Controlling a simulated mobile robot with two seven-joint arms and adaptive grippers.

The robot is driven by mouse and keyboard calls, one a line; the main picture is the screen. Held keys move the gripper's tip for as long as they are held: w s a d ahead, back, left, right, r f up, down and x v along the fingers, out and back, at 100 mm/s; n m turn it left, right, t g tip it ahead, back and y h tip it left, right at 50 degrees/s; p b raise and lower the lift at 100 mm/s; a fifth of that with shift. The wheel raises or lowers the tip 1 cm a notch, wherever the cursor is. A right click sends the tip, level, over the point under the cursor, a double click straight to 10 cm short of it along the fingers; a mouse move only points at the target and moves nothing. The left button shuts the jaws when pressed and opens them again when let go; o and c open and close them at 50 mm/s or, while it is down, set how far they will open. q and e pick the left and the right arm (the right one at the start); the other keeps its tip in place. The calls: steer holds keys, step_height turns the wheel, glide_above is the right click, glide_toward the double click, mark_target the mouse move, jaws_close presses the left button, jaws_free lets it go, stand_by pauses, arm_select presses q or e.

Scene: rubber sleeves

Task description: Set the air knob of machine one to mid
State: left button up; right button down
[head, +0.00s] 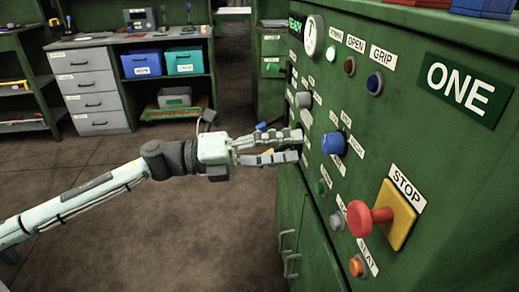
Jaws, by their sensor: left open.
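Machine one is the green cabinet on the right, with a sign (465,90) reading ONE. Its panel carries a blue knob (333,143) with several small labels around it, and a grey knob (303,99) higher up to its left. The small labels are too blurred to tell surely which knob is air or where it points. My left gripper (298,147) is open, its two fingers reaching right toward the panel. My right gripper is out of view.
A red STOP button (362,218) on a yellow plate (398,214) juts out below the blue knob. An orange button (357,266) sits lower. A gauge (313,36) and lit green lamp (331,53) are above. Cabinet handles (290,255) stick out below. The floor (180,235) is clear.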

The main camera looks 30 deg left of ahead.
arm_select(q)
steer(key=v, duration=0.5)
steer(key=shift+s+a, duration=0.2)
stand_by(0.3)
